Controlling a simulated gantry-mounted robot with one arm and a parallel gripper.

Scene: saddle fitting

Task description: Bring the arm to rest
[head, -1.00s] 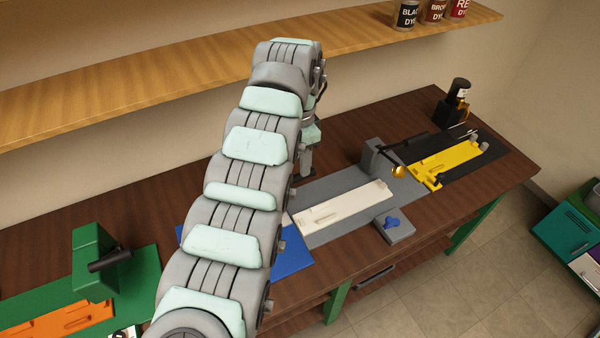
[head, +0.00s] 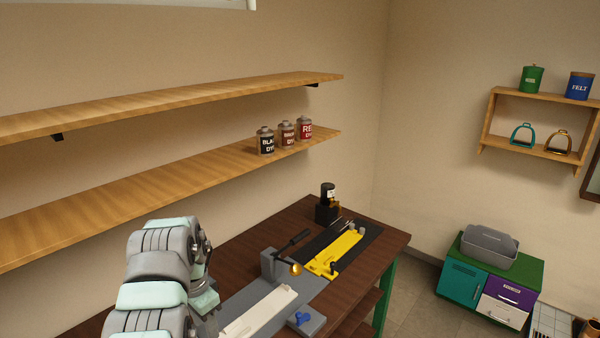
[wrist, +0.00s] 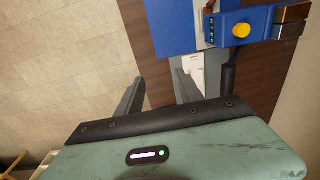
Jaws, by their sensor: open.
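My gripper (wrist: 181,92) shows in the wrist view with its two dark fingers spread wide apart and nothing held between them. Beyond the fingers are the dark wooden bench (wrist: 138,30), a blue mat (wrist: 165,25) and an off-white piece (wrist: 193,68). The long off-white piece (head: 258,312) lies on a grey fixture (head: 225,296) on the bench (head: 225,262), just right of my arm.
A yellow fixture (head: 335,255) sits on a black mat (head: 362,236) at the bench's right end, near a dark bottle (head: 327,193). Dye cans (head: 287,135) stand on a wall shelf (head: 150,182) above. A blue block with a yellow button (wrist: 241,30) is close to the right finger.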

